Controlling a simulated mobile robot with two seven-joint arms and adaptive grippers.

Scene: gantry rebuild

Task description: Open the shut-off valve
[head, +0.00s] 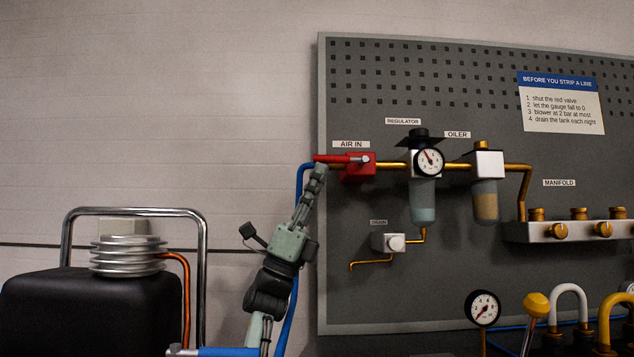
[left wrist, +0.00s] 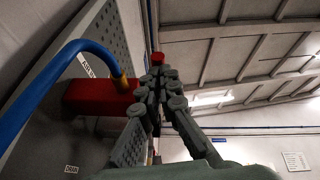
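The shut-off valve is a red block (head: 357,174) on the grey panel, under the AIR IN label. Its red lever (head: 335,158) lies level across the front, in line with the brass pipe, its free end to the left. My left gripper (head: 321,168) reaches up from below to that free end. In the left wrist view, the fingers (left wrist: 157,76) come close together at their tips, with a bit of red lever (left wrist: 157,58) showing at the tips. They look shut on the lever; the exact contact is hidden. The valve body (left wrist: 98,97) is left of them. My right gripper is not in view.
A blue hose (head: 299,190) curves into the valve's left side, close to my left arm. The regulator (head: 424,165), its gauge, and the oiler (head: 486,165) stand to the right. The drain valve (head: 387,242) is below. A black tank (head: 95,310) with a chrome rail is at lower left.

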